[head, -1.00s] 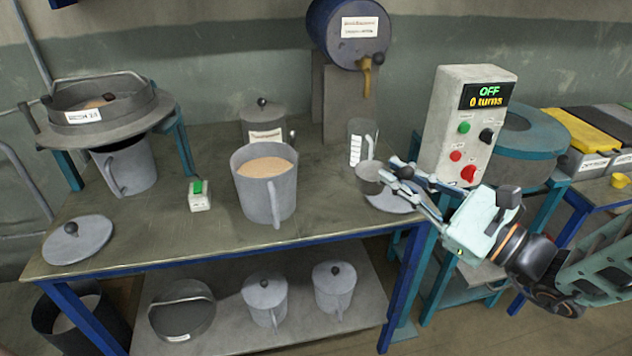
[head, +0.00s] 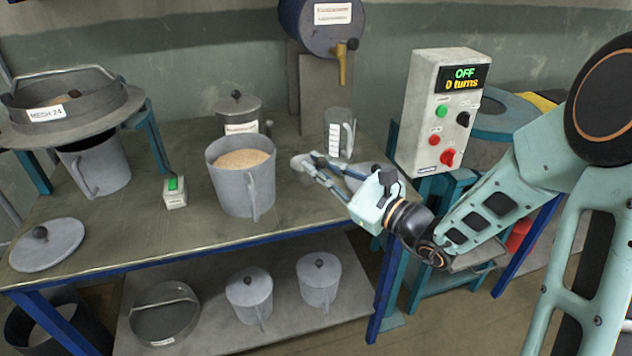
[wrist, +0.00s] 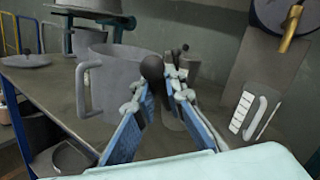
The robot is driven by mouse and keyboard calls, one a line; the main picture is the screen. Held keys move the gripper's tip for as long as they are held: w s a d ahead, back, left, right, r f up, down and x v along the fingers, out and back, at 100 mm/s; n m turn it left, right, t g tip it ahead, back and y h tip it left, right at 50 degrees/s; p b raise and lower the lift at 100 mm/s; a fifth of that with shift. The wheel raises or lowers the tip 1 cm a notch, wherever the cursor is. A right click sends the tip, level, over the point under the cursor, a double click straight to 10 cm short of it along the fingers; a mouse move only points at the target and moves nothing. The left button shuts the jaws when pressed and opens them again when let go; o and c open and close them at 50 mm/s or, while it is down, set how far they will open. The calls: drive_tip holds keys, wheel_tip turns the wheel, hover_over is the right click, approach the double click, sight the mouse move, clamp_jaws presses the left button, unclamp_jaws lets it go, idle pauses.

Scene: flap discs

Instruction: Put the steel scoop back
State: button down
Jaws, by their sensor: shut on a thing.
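My gripper (head: 316,170) is shut on the steel scoop (head: 299,162), a small grey cup at the fingertips in the head view. It is held just right of the large grey pot (head: 228,188), which holds tan grain. In the wrist view a dark round knob (wrist: 152,68) sits between the fingertips of my gripper (wrist: 157,92); the scoop's bowl cannot be made out there. The large pot (wrist: 112,72) stands just beyond, to the left. Whether the scoop touches the bench is unclear.
A clear measuring jug (head: 340,138) stands behind my gripper, near the control box (head: 437,110) reading OFF. A lidded can (head: 238,112) stands behind the pot. A switch box (head: 175,192) and a loose lid (head: 48,246) lie left on the bench (head: 130,235).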

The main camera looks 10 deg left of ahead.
drive_tip(key=shift+w+a+f+b, duration=0.1)
drive_tip(key=shift+a+f+b, duration=0.1)
drive_tip(key=shift+f, duration=0.8)
drive_tip(key=shift+w+a+f+b, duration=0.1)
drive_tip(key=shift+f+b, duration=0.1)
drive_tip(key=shift+f, duration=0.85)
drive_tip(key=c, duration=2)
unclamp_jaws()
drive_tip(key=v, duration=1.2)
drive_tip(key=shift+s+r, duration=0.1)
drive_tip(key=shift+r, duration=0.1)
